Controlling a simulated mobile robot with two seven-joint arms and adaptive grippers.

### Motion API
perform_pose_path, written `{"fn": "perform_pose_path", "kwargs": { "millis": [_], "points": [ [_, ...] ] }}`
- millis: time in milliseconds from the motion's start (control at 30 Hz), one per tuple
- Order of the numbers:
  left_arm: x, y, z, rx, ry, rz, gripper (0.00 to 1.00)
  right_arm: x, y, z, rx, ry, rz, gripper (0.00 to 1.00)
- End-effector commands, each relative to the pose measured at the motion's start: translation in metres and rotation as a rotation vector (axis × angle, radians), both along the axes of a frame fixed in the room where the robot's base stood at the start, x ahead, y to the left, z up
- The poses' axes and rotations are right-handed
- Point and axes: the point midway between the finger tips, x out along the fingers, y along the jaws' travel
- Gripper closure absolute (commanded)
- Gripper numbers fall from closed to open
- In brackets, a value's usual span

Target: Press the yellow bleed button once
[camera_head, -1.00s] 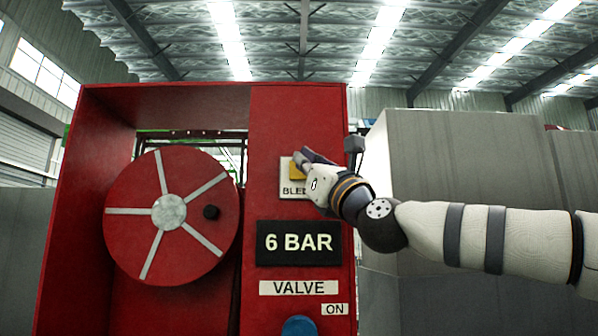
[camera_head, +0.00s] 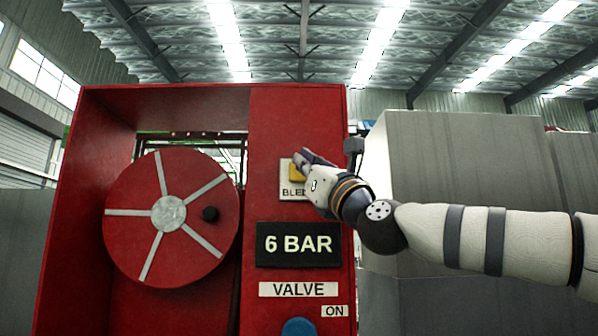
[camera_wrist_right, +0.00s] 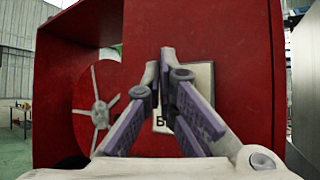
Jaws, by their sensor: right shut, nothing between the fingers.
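The yellow bleed button (camera_head: 295,173) sits on a white plate labelled "BLEED" (camera_head: 290,193) on the red panel. My right gripper (camera_head: 301,156) is shut and empty, with its fingertips right at the button in the head view and hiding part of it. I cannot tell whether they touch it. In the right wrist view, the closed fingers (camera_wrist_right: 165,58) point at the panel. They cover the button there, and only part of the white plate (camera_wrist_right: 200,85) shows beside them. My left gripper is not in view.
A black "6 BAR" display (camera_head: 298,243) is below the plate. Under it are a "VALVE" label (camera_head: 298,289), an "ON" label (camera_head: 334,310) and a blue knob (camera_head: 299,327). A red reel (camera_head: 135,240) stands at left. Grey containers (camera_head: 465,180) stand at right behind my arm.

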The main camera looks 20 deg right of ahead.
Motion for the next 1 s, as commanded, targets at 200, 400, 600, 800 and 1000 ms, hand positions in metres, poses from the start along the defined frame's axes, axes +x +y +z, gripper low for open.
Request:
{"fn": "perform_pose_path", "kwargs": {
  "millis": [200,400,600,800,1000],
  "points": [
    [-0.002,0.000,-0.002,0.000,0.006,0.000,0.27,0.004,-0.001,-0.002,0.000,0.002,0.001,1.00],
    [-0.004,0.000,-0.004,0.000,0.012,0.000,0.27,0.009,-0.002,-0.001,0.000,0.001,0.000,1.00],
    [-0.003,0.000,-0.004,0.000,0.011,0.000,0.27,0.008,-0.002,0.000,0.000,0.000,0.000,1.00],
    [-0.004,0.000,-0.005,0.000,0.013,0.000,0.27,0.010,-0.002,0.000,-0.001,0.001,0.001,1.00],
    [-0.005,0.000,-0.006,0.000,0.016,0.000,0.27,0.012,-0.003,-0.001,-0.001,0.000,0.001,1.00]
  ]
}}
